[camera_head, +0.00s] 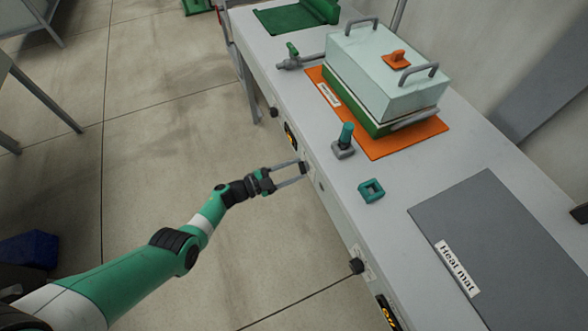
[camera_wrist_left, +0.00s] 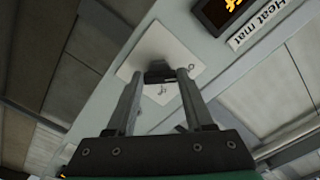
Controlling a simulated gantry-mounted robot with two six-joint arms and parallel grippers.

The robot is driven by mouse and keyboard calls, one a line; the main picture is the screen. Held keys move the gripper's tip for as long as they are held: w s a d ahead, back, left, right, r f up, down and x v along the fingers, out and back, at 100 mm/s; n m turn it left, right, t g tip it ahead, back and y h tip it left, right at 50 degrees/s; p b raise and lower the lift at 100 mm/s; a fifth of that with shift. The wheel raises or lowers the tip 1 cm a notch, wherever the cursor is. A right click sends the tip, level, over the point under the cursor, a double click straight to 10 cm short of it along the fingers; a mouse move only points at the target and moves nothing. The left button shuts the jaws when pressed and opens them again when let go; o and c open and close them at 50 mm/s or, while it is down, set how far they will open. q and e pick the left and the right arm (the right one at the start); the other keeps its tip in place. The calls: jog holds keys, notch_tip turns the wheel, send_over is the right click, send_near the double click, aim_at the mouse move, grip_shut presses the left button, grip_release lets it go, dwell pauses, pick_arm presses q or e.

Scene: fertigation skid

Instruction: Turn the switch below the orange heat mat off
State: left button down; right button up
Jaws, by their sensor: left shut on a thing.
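The orange heat mat (camera_head: 412,140) lies on the bench top. My left gripper (camera_head: 303,168) is at the bench's front face below the orange mat. In the left wrist view its two fingers (camera_wrist_left: 158,78) are shut on the dark switch knob (camera_wrist_left: 158,74), one on each side. The knob sits on a white switch plate (camera_wrist_left: 135,65) with small marks, one like a circle at the right. The fingers partly hide the knob, so its exact turn is hard to read. My right gripper is not in view.
A pale lidded box (camera_head: 385,75) stands on the orange mat. A grey heat mat (camera_head: 500,245) lies nearer, with another dark knob (camera_head: 357,266) on the front face. A lit display (camera_wrist_left: 222,10) is beside the held switch.

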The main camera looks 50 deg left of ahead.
pick_arm(q)
jog(key=shift+c, duration=1.4)
grip_release()
jog(key=shift+s, duration=0.1)
jog(key=p+v, duration=0.3)
jog(key=v, duration=0.8)
jog(key=shift+s+p, duration=0.25)
jog(key=shift+p, duration=0.15)
